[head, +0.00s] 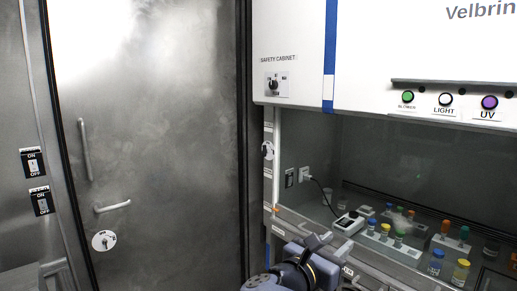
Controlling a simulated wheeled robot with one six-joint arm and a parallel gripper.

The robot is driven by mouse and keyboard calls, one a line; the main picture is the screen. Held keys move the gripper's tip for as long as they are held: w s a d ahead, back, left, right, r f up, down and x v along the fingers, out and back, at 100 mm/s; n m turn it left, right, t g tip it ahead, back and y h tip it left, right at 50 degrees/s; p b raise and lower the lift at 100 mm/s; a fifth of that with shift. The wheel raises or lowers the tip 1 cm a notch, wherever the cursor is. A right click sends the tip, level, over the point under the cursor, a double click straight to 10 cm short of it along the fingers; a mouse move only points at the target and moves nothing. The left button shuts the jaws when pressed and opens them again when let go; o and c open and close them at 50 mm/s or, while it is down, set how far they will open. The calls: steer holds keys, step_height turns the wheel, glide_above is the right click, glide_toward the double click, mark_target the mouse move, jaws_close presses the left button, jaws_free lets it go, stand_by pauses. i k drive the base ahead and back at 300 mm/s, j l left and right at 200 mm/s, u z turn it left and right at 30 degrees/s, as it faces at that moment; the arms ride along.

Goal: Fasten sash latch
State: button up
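The safety cabinet (290,50) stands on the right with its clear sash front below the white header. A small white latch-like fitting (267,150) sits on the cabinet's left front post, beside the sash edge. Its exact setting is too small to tell. My gripper (316,242) is at the bottom centre, in front of the cabinet's lower left corner. It is below and to the right of the fitting, and apart from it. Its fingers are seen from behind and partly hidden by my arm, so their opening is unclear.
A steel door (160,150) with handles fills the left. Several capped vials and a rack (390,244) stand inside the cabinet, beside a small white device (348,223) with a cable. Green (407,97), white (446,99) and purple (489,102) buttons line the header.

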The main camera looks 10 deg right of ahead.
mark_target(264, 150)
steer(key=i+j, duration=0.2)
steer(key=i, duration=0.3)
steer(key=i+j, duration=0.15)
steer(key=i, duration=0.35)
steer(key=i+j, duration=0.2)
steer(key=i, duration=0.35)
steer(key=i+j+z, duration=0.1)
steer(key=i, duration=0.4)
steer(key=i+j, duration=0.3)
steer(key=i, duration=0.2)
